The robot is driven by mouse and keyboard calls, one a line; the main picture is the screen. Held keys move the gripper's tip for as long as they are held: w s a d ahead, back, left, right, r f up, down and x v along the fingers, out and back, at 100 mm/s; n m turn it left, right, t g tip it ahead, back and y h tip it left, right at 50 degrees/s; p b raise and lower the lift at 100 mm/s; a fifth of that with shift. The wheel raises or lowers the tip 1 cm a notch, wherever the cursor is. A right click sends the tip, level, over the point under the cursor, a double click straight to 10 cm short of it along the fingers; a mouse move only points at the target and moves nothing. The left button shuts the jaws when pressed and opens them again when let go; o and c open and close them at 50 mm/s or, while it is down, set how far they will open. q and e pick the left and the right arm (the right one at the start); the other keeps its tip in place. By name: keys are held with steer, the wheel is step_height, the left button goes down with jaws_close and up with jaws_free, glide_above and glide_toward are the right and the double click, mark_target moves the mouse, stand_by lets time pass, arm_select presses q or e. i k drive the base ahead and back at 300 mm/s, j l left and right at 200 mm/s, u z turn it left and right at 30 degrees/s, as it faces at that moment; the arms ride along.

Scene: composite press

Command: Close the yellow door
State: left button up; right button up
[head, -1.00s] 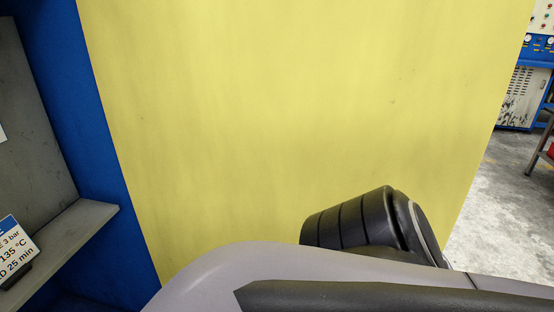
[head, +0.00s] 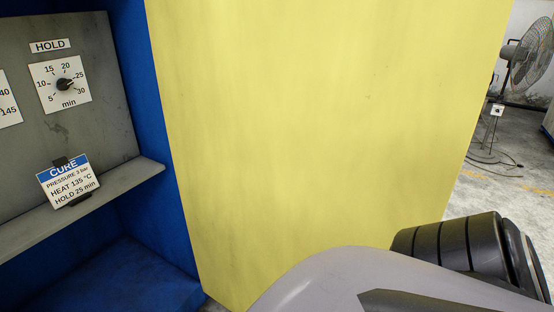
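The yellow door (head: 320,130) fills the middle of the head view as a large flat panel. Its left edge meets the blue cabinet (head: 140,75), and it stands open, swung out from the cabinet front. The cabinet's interior shows to its left. One of my arms crosses the lower right in front of the door; whether it touches the door cannot be told. Neither gripper is in view.
Inside the cabinet are a grey panel with a HOLD dial (head: 65,84) and a grey ledge (head: 100,188) bearing a CURE card (head: 68,183). A fan (head: 526,55) stands at the far right. Some floor (head: 490,190) is open right of the door.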

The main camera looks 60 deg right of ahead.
mark_target(297, 130)
steer(key=k+l, duration=0.15)
steer(key=k, duration=0.2)
steer(key=k+l+u, duration=0.1)
steer(key=k, duration=0.3)
steer(key=k+l+u, duration=0.1)
steer(key=k+l, duration=0.65)
steer(key=l, duration=0.15)
steer(key=k+l+u, duration=0.1)
steer(key=l, duration=0.25)
steer(key=k+l, duration=0.1)
steer(key=l, duration=0.3)
steer(key=k+l+u, duration=0.1)
steer(key=l, duration=1.1)
steer(key=i+l, duration=0.15)
steer(key=l, duration=0.2)
steer(key=i+l+u, duration=0.1)
steer(key=l, duration=0.2)
steer(key=i+l, duration=0.15)
steer(key=l, duration=0.2)
steer(key=l+u, duration=0.1)
steer(key=u, duration=0.6)
steer(key=l+u, duration=0.15)
steer(key=u, duration=0.15)
